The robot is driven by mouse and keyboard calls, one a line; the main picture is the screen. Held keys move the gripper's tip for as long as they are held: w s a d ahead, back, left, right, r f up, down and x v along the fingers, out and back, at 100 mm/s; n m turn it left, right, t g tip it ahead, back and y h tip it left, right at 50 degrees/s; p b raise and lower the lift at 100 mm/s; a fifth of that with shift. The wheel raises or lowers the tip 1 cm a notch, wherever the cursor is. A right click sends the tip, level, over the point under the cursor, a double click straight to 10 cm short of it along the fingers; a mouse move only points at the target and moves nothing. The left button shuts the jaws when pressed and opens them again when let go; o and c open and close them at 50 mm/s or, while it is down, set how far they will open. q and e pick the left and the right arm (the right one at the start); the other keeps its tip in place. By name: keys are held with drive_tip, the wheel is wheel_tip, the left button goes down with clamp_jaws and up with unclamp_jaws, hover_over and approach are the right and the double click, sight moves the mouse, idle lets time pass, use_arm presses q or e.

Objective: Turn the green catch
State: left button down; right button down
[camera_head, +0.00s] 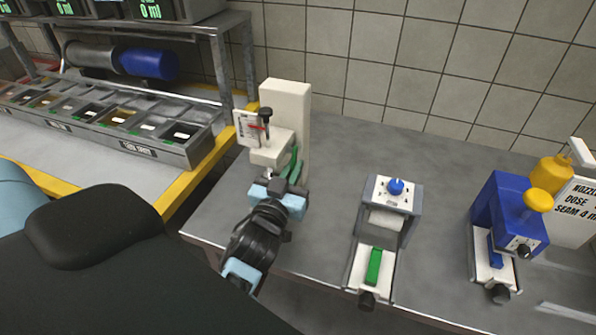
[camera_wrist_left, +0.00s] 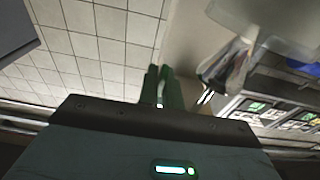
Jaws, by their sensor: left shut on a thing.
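In the head view my left gripper (camera_head: 290,178) is up against the front of a tall white machine (camera_head: 287,100), at its lower right. The green catch (camera_head: 294,161) shows there as narrow upright green pieces at the jaws. In the left wrist view, narrow green upright pieces stand close together at my left gripper (camera_wrist_left: 164,88). My left gripper is shut on the green catch. I cannot tell clearly where the catch ends and the fingers begin. My right gripper is not in view.
Right of my gripper stands a small press with a blue knob (camera_head: 396,187) and a green block (camera_head: 374,267). A blue machine (camera_head: 505,215) with yellow parts stands further right. A rack of bins (camera_head: 110,125) is at the left. The grey counter (camera_head: 335,190) is clear between machines.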

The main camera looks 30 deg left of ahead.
use_arm(q)
drive_tip(key=shift+f, duration=0.25)
drive_tip(key=shift+r, duration=0.2)
drive_tip(key=c, duration=1.6)
unclamp_jaws()
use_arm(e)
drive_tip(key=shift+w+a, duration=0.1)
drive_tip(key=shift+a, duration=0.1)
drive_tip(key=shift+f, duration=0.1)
